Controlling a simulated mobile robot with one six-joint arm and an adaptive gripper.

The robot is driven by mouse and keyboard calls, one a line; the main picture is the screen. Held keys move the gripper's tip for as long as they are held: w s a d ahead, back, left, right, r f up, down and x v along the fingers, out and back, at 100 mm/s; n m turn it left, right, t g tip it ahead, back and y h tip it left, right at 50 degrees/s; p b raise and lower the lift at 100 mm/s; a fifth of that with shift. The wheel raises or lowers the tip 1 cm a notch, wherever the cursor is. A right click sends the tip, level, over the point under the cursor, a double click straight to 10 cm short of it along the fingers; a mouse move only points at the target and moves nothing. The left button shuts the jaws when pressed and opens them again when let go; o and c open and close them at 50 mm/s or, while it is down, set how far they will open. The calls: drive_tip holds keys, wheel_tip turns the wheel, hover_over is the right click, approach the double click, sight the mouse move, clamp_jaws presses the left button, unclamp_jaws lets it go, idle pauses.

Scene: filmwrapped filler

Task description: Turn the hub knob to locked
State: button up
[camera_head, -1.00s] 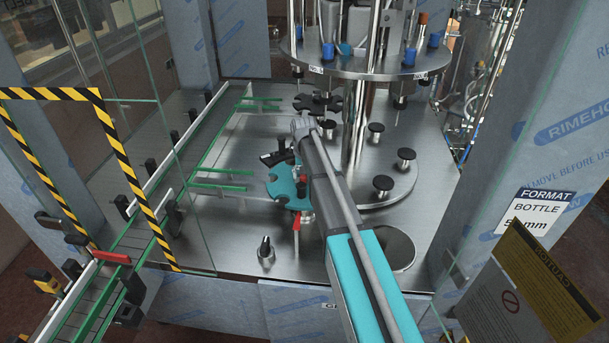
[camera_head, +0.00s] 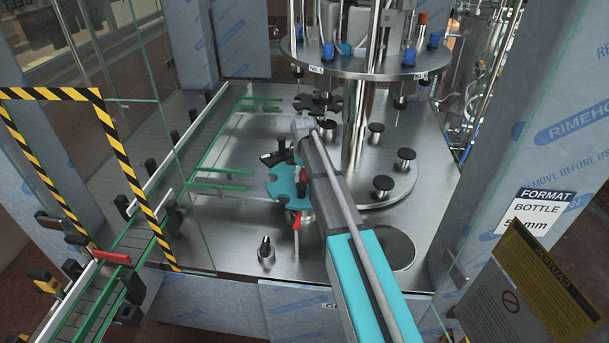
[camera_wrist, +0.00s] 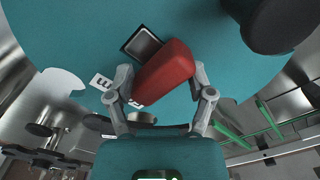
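In the wrist view a red hub knob (camera_wrist: 166,72) stands on a teal starwheel disc (camera_wrist: 75,45). My gripper (camera_wrist: 162,78) has one finger on each side of the knob, and both appear to press against it. The knob lies at a slant, its far end to the upper right. A dark square plate (camera_wrist: 143,46) shows just behind it, and a white lettered label (camera_wrist: 102,82) lies to its left. A second label is mostly hidden by the knob. In the head view my arm covers part of the teal disc (camera_head: 284,186), and my fingers cannot be made out clearly.
A black knob (camera_wrist: 268,22) stands close by at the upper right of the wrist view. In the head view a red lever (camera_head: 296,224) and a small selector (camera_head: 265,248) stand in front. Green guide rails (camera_head: 215,187) lie left, and a round upper plate (camera_head: 365,66) hangs above.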

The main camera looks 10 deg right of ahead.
sight(304, 172)
drive_tip(key=n, duration=0.8)
wheel_tip(304, 172, up, 14)
drive_tip(key=p, duration=1.4)
drive_tip(key=s+f+m+b, duration=0.4)
drive_tip(key=s+f+b, duration=0.3)
drive_tip(key=s+b, duration=0.1)
drive_tip(key=s+f+m+b, duration=0.4)
drive_tip(key=s+f+b, duration=0.3)
drive_tip(key=s, duration=0.3)
drive_tip(key=s+f+m+b, duration=0.4)
drive_tip(key=s+f+b, duration=0.4)
drive_tip(key=s+f, duration=0.1)
drive_tip(key=shift+s+f+m+b, duration=0.1)
drive_tip(key=shift+f+m+b, duration=0.2)
drive_tip(key=shift+m, duration=0.1)
drive_tip(key=shift+s+d+f+m+b, duration=0.15)
drive_tip(key=shift+s+f+m+b, duration=0.4)
drive_tip(key=shift+s, duration=0.3)
drive_tip(key=shift+w+r, duration=0.1)
drive_tip(key=w+r+n+p, duration=0.6)
drive_tip(key=w+r+p, duration=1.8)
drive_tip(key=w, duration=0.4)
drive_tip(key=shift+w+r, duration=0.2)
drive_tip(key=shift+w, duration=0.15)
